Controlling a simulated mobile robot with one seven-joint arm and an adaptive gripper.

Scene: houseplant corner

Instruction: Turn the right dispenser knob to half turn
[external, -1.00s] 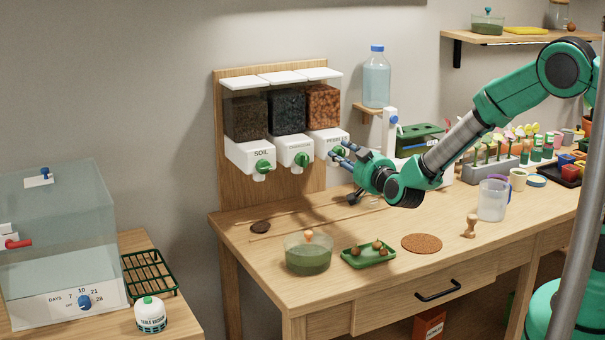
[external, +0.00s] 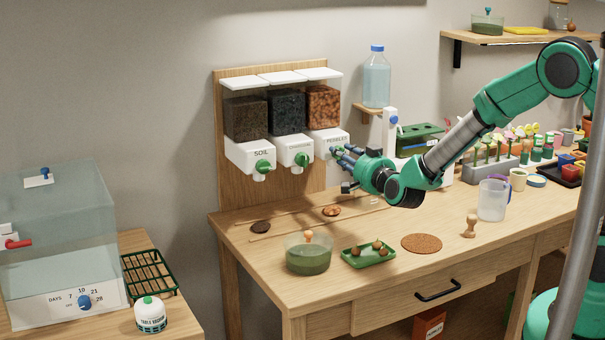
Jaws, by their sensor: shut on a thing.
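The right dispenser (external: 326,140), labelled PEBBLES, hangs on the wooden back board and holds orange-brown pebbles. Its green knob (external: 334,151) is partly hidden by my fingers. My gripper (external: 340,152) reaches in from the right and is shut on this knob. The knob's exact angle is too small and covered to read. A small heap of orange-brown pebbles (external: 331,210) lies on the table below this dispenser.
The soil dispenser (external: 250,155) and the middle dispenser (external: 293,151), each with a green knob, hang to the left. A dark heap (external: 261,227), a green bowl (external: 308,254) and a green tray (external: 368,255) are on the table (external: 285,217). A bottle (external: 376,78) stands on a small shelf behind.

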